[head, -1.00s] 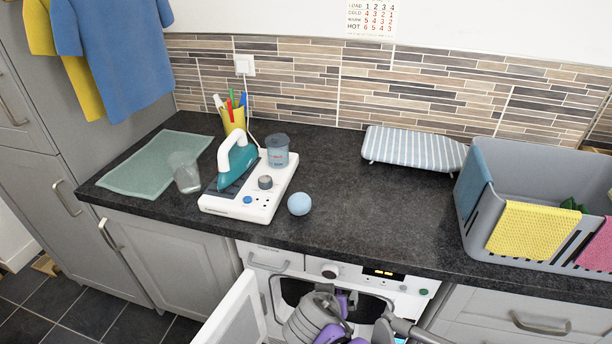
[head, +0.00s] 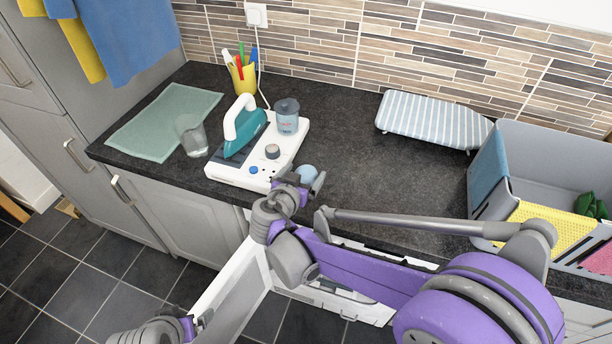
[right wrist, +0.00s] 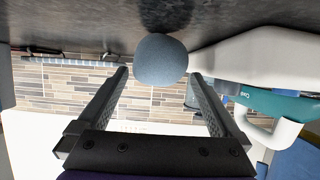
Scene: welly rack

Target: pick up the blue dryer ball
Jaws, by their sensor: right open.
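The blue dryer ball (head: 309,172) sits on the dark worktop just right of the white ironing station, partly hidden by my right gripper (head: 304,187). In the right wrist view, which is upside down, the ball (right wrist: 160,60) shows whole, at the fingertips and centred between them. My right gripper (right wrist: 159,75) is open, with one finger on each side of the ball's line; I cannot tell whether either touches it. My left gripper (head: 198,322) is low at the bottom left, in front of the cabinets, far from the ball; its jaws are too small to read.
The white ironing station (head: 235,172) with a teal iron (head: 246,138) stands close to the ball's left. A clear tumbler (head: 191,138) is farther left. A striped ironing board (head: 432,118) and a grey crate (head: 489,196) are to the right. The open white appliance door (head: 232,290) is below.

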